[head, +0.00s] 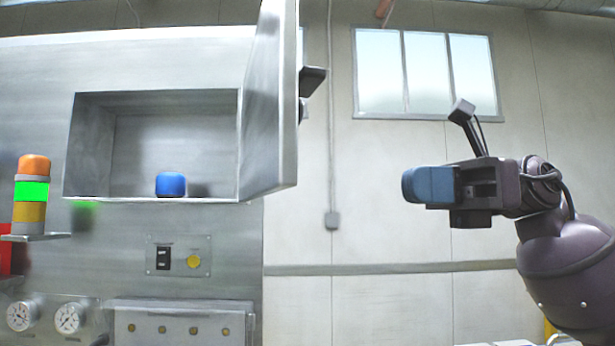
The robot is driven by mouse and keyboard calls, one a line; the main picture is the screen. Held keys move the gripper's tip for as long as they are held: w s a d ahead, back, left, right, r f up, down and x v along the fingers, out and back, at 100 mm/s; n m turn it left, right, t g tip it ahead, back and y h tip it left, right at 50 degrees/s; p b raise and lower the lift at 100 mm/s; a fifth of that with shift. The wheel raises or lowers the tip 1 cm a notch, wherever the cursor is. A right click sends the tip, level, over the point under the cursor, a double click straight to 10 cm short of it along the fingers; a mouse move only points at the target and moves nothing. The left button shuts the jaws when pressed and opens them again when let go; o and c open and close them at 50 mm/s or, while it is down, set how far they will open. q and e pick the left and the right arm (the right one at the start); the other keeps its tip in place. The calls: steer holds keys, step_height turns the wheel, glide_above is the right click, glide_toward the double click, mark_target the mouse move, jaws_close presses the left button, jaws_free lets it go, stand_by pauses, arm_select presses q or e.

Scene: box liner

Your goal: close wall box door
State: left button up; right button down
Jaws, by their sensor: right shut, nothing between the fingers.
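The wall box (90,150) is a recessed metal compartment in the steel panel at the left. Its door (270,110) is hinged on the box's right side and stands open, sticking out from the panel. A dark handle (312,80) is on the door's right-hand face. A small blue object (170,184) sits on the box floor. My right gripper (408,186), with blue fingers, is shut and empty. It is in the air to the right of the door, clear of it. My left gripper is out of view.
A signal light (31,190) in orange, green and yellow stands on a small shelf at the far left. A switch plate (179,256) and gauges (66,318) are below the box. The space between door and right gripper looks free.

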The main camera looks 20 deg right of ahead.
steer(key=p, duration=0.3)
glide_toward(270, 112)
steer(key=w+a+f, duration=0.2)
steer(key=a+f, duration=0.3)
steer(key=a, duration=0.1)
steer(key=shift+w+a+f, duration=0.1)
steer(key=shift+w+f, duration=0.05)
steer(key=shift+f, duration=0.05)
steer(key=shift+a, duration=0.1)
